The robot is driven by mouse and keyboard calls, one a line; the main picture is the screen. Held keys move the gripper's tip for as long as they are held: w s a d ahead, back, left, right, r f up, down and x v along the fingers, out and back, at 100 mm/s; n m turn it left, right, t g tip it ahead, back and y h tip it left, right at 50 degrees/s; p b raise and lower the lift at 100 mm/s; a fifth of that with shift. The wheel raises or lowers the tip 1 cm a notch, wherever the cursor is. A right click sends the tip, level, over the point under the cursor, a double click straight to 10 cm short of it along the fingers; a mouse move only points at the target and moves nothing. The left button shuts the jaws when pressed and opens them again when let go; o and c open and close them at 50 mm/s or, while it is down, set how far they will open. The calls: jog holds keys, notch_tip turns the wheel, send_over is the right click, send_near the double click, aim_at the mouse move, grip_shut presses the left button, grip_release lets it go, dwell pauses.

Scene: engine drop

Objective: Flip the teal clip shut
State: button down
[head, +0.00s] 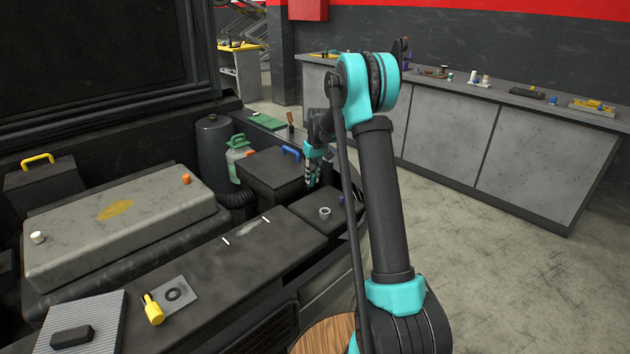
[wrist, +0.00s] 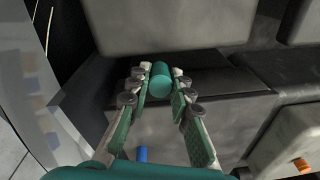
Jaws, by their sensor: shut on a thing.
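The teal clip shows in the wrist view as a short teal cylinder (wrist: 160,79), between the tips of my gripper (wrist: 158,92). Both fingers close on its sides. Its base and hinge are hidden, so I cannot tell its angle. In the head view my gripper (head: 312,172) points down beside the right side of a dark box with a blue handle. I cannot make out the clip there.
The dark box (head: 270,172) has a blue handle (head: 291,153). A green-topped jug (head: 238,150) and a dark cylinder (head: 214,150) stand left of it. A metal ring (head: 325,213) lies on the dark ledge in front. A grey engine cover (head: 120,220) fills the left.

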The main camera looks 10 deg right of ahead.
jog(key=shift+w+a+r+g+h, duration=0.1)
jog(key=shift+w+a+g+h, duration=0.25)
jog(key=shift+w+g+h, duration=0.4)
jog(key=shift+s+g, duration=0.15)
jog(key=shift+g, duration=0.2)
jog(key=c, duration=1.3)
grip_release()
jog(key=shift+c, duration=0.2)
notch_tip(320, 180, up, 12)
jog(key=w, duration=0.1)
jog(key=shift+w+a, duration=0.15)
jog(key=shift+a, duration=0.15)
